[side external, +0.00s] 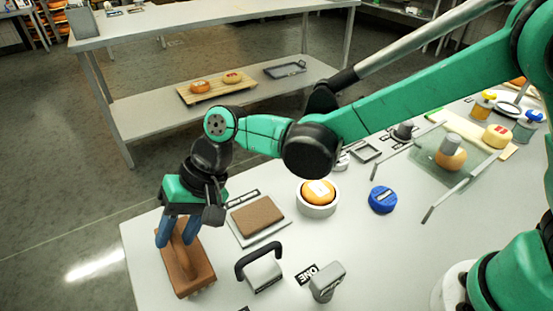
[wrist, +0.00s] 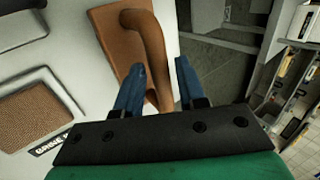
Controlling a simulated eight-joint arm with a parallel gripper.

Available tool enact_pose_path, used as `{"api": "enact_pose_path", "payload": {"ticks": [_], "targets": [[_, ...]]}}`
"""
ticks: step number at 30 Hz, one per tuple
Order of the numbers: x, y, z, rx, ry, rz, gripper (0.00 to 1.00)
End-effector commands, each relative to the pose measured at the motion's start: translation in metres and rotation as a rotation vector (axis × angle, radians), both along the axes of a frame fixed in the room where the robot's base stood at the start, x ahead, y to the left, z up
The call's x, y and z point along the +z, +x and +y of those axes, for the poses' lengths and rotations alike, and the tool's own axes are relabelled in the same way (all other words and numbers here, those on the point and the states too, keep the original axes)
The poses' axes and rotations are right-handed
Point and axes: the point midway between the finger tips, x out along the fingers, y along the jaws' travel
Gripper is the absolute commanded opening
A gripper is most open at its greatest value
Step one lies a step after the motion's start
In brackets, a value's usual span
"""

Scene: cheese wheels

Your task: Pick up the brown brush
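The brown brush (side external: 192,270) lies at the left front edge of the white table, its bristles facing down. Its base (wrist: 112,40) and curved raised handle (wrist: 152,45) also show in the wrist view. My gripper (side external: 177,238) points down over the brush, with its blue fingers on either side of the handle. In the wrist view my gripper (wrist: 160,66) is open. The handle passes between the fingers, with a visible gap to the right finger and little or none to the left one. Whether the left finger touches it I cannot tell.
A brown pad on a tray (side external: 256,216) lies right of the brush. A black-handled metal block (side external: 263,273), a grey tool (side external: 327,283), a cheese wheel in a white bowl (side external: 318,193) and a blue round object (side external: 382,199) stand farther right. The table edge is close by the brush.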

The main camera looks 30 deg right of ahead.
Motion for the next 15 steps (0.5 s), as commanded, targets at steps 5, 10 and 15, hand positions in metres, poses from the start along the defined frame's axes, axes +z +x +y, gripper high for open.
{"api": "enact_pose_path", "payload": {"ticks": [5, 10, 15], "targets": [[-0.0107, -0.0003, 0.0070, 0.001, 0.000, -0.002, 0.35], [-0.0121, -0.0002, 0.0077, 0.000, 0.000, -0.001, 0.35], [-0.0118, -0.0002, 0.0075, 0.000, 0.000, -0.001, 0.15]]}}
